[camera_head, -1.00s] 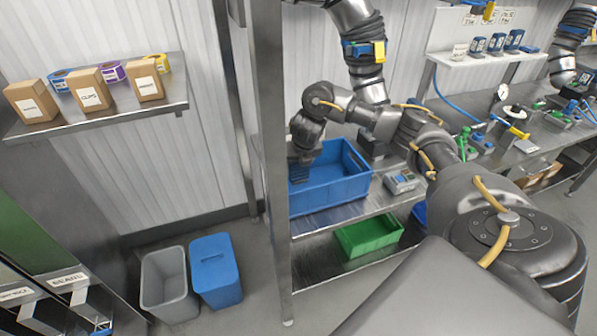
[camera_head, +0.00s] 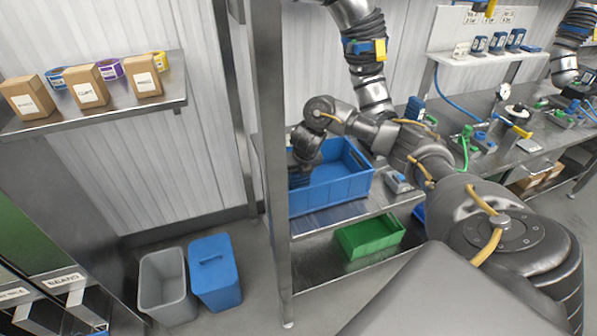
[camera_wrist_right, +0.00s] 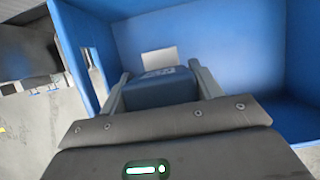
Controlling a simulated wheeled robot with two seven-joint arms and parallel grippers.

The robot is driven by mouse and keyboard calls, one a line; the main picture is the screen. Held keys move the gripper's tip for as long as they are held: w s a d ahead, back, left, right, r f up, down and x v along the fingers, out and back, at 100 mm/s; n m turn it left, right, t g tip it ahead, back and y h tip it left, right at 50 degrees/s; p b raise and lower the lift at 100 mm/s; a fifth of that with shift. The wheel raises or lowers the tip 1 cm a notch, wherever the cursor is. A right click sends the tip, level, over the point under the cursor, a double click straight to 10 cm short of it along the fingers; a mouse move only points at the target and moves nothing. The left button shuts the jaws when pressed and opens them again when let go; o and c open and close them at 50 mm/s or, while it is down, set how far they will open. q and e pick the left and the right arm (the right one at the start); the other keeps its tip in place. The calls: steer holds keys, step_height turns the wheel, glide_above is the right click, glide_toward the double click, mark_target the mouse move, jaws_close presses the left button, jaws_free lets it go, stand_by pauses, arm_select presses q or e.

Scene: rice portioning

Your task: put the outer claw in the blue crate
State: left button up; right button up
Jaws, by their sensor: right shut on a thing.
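The blue crate (camera_head: 345,188) sits on the metal shelf at the middle of the head view. Its blue walls (camera_wrist_right: 225,40) fill most of the right wrist view. My right gripper (camera_head: 300,182) points down at the crate's left end, its fingertips hidden by the crate wall. In the right wrist view my right gripper (camera_wrist_right: 160,76) is shut on the outer claw, a dark blue blocky piece (camera_wrist_right: 160,92) with a pale mark. The piece is held inside the crate's walls; whether it touches the floor I cannot tell. My left gripper is not in view.
A metal post (camera_head: 268,150) stands just left of the crate. A green crate (camera_head: 370,236) is on the lower shelf. A small grey device (camera_head: 398,182) lies right of the blue crate. Grey (camera_head: 165,285) and blue bins (camera_head: 214,270) stand on the floor.

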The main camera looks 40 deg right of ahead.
steer(key=o, duration=1.4)
steer(key=shift+r, duration=0.1)
steer(key=shift+r, duration=0.3)
steer(key=p+v, duration=0.6)
steer(key=v, duration=0.6)
steer(key=shift+a+r, duration=0.1)
steer(key=shift+r, duration=0.2)
steer(key=shift+f, duration=0.1)
